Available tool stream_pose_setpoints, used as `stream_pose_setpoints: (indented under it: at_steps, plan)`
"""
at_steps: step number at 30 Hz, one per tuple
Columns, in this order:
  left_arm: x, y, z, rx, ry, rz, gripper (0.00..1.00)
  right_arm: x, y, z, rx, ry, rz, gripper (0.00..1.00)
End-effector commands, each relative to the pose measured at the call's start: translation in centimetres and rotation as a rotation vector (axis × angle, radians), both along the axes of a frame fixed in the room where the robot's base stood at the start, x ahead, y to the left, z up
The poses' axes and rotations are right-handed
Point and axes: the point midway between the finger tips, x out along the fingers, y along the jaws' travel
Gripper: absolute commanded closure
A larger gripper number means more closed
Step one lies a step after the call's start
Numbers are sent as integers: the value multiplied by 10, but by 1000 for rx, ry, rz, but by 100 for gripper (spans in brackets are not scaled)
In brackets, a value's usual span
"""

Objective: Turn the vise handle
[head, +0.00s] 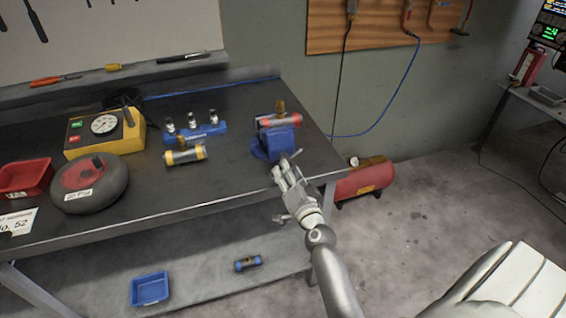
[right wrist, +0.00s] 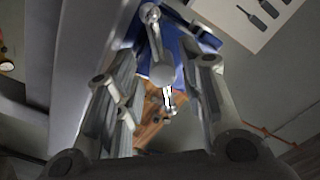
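The blue vise (head: 272,142) is mounted at the right end of the dark workbench. A red and grey cylinder with a brass fitting (head: 279,118) sits at its top. My right gripper (head: 284,172) is at the vise's front. In the right wrist view, the metal vise handle (right wrist: 154,38) with rounded ends runs between the separated fingers of my right gripper (right wrist: 166,66). The blue vise body (right wrist: 182,42) is behind it. The fingers look open; no firm contact with the handle is visible. In the head view my gripper mostly hides the handle. My left gripper is not in view.
On the bench (head: 230,193) are a yellow-grey cylinder (head: 185,155), a blue holder with fittings (head: 196,131), a yellow gauge box (head: 104,130), a wheel (head: 90,183) and a red bin (head: 25,177). A red tank (head: 368,180) stands on the floor beyond the bench.

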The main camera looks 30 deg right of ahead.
Motion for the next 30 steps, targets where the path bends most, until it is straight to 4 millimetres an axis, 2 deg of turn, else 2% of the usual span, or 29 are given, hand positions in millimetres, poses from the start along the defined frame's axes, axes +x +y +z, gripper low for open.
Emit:
stream_pose_setpoints:
  at_steps: [3, 10, 20, 29, 30]
  plan:
    - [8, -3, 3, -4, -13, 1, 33, 19, -5, 1, 1, 0, 0, 63]
    - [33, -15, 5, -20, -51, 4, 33, 38, -9, 0, 1, 0, 0, 63]
    - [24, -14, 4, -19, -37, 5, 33, 41, -10, 0, 0, 1, -1, 63]
    - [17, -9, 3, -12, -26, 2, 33, 41, -10, 0, 1, 0, -1, 99]
    - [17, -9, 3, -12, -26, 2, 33, 41, -10, 0, 1, 0, -1, 99]
